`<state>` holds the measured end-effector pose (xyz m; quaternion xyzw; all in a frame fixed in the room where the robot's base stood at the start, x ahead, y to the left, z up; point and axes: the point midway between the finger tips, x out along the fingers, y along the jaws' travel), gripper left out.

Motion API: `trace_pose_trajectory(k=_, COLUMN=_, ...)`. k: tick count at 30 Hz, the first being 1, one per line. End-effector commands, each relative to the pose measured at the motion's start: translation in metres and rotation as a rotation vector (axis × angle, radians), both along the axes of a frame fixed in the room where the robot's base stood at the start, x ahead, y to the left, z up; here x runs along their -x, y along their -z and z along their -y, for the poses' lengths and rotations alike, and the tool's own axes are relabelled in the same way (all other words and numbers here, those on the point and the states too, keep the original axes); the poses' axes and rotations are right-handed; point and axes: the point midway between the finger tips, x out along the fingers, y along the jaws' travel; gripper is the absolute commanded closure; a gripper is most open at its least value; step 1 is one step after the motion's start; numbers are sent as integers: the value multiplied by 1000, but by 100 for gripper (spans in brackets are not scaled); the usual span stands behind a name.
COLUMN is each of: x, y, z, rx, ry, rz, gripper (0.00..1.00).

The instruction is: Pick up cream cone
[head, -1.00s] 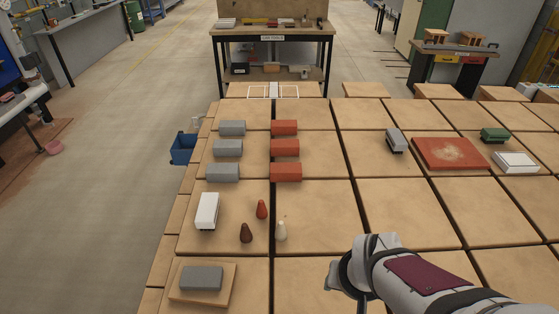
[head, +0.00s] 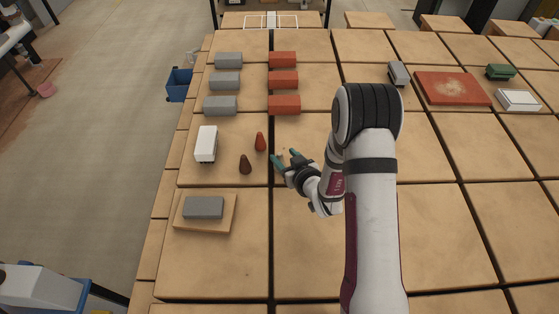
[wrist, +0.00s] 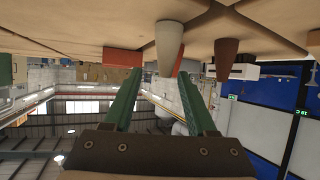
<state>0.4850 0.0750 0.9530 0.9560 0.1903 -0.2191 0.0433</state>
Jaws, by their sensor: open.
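The cream cone (wrist: 168,42) shows in the wrist view, which is upside down. It stands on the tabletop just beyond my fingertips, roughly in line with the gap between them. In the head view my gripper mostly hides it. My gripper (head: 285,158) is open, low over the table, with its green fingers pointing left; they also show in the wrist view (wrist: 160,72). I see no contact with the cone. A dark brown cone (head: 245,164) and a red cone (head: 260,142) stand left of my gripper.
A white block (head: 206,144) lies left of the cones. Grey bricks (head: 224,81) and red bricks (head: 284,80) lie in rows behind. A grey brick (head: 203,208) sits on a wooden board (head: 184,220) at the front left.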

Motion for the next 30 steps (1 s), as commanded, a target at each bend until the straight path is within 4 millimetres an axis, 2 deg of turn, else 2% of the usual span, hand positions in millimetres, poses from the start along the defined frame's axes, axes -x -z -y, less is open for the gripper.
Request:
trace_pose_trajectory(k=4, x=-11, y=8, z=-7, rx=0, ry=-1, rz=0, gripper=43)
trace_pose_trajectory(k=11, x=-41, y=28, z=-25, rx=0, ry=-1, rz=1, gripper=43)
trace_pose_trajectory(k=18, x=-45, y=29, z=-26, rx=1, ry=0, rz=0, gripper=43)
trace_pose_trajectory(k=27, x=-44, y=29, z=-26, rx=1, ry=0, rz=0, gripper=97)
trace_pose_trajectory(k=28, x=-44, y=29, z=-26, rx=1, ry=0, rz=0, gripper=100)
trace_pose_trajectory(k=30, x=-44, y=29, z=-26, rx=1, ry=0, rz=0, gripper=100)
